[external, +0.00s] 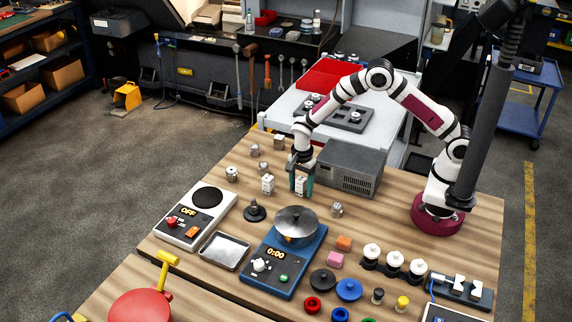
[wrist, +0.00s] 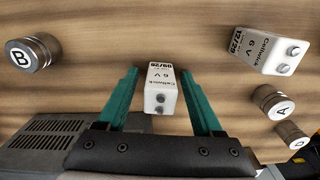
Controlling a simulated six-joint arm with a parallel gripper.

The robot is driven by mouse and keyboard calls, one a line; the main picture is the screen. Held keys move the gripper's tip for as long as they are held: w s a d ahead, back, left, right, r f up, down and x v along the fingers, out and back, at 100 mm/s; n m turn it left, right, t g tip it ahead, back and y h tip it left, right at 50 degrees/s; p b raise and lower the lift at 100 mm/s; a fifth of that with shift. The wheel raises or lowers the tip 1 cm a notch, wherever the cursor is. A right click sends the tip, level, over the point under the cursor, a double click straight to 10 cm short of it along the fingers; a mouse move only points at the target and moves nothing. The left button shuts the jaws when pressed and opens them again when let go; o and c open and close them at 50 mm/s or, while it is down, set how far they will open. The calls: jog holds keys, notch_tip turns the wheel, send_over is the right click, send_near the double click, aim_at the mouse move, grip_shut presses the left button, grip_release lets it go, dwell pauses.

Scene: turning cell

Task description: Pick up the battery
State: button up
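Two white block batteries marked "Cellwick 6 V" stand on the wooden table. One battery (external: 301,183), dated 09/29, is between the teal fingers of my gripper (external: 300,192); it also shows in the wrist view (wrist: 161,86). The other battery (external: 267,184), seemingly dated 12/29, stands to the left in the external view and at the upper right in the wrist view (wrist: 271,47). My gripper, also in the wrist view (wrist: 160,75), is open, with a gap between each finger and the battery. The battery's lower part is hard to see in the external view.
Lettered metal cylinders stand nearby, such as B (wrist: 32,53) and A (wrist: 274,104). A grey vented box (external: 350,166) is close to the right of my gripper. A blue scale with a metal pan (external: 296,222) is in front, and a dark weight-like knob (external: 255,210) is at front left.

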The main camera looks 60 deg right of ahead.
grip_shut()
jog(key=shift+r, duration=0.1)
